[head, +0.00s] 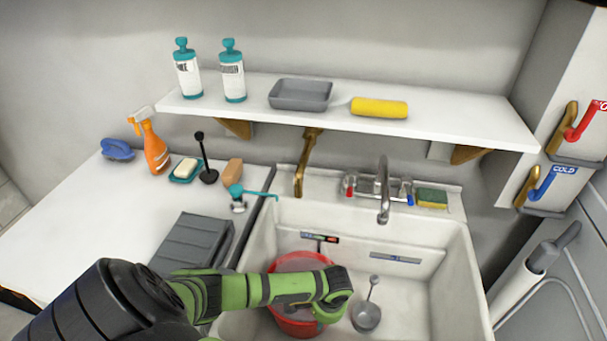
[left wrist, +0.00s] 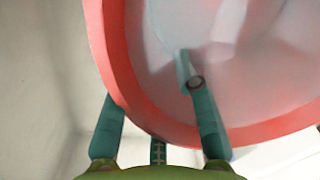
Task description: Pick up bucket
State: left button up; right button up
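A red bucket (head: 300,262) stands in the left part of the white sink basin, partly covered by my left arm. My left gripper (head: 332,308) is over the bucket's near right side in the head view. In the left wrist view, the bucket's red rim (left wrist: 150,118) curves between the spread fingers of the left gripper (left wrist: 150,100). The right finger reaches over the rim into the bucket, and the left finger is at the rim's outer side. The fingers are apart, with the rim not visibly clamped. My right gripper is in neither view.
The white sink (head: 450,265) has a faucet (head: 383,190) at the back. A grey ladle-like tool (head: 367,316) lies right of the bucket. A grey rack (head: 195,245) and orange spray bottle (head: 155,150) are on the left counter. A shelf (head: 440,113) hangs above.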

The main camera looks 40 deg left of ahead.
pick_arm(q)
grip_shut()
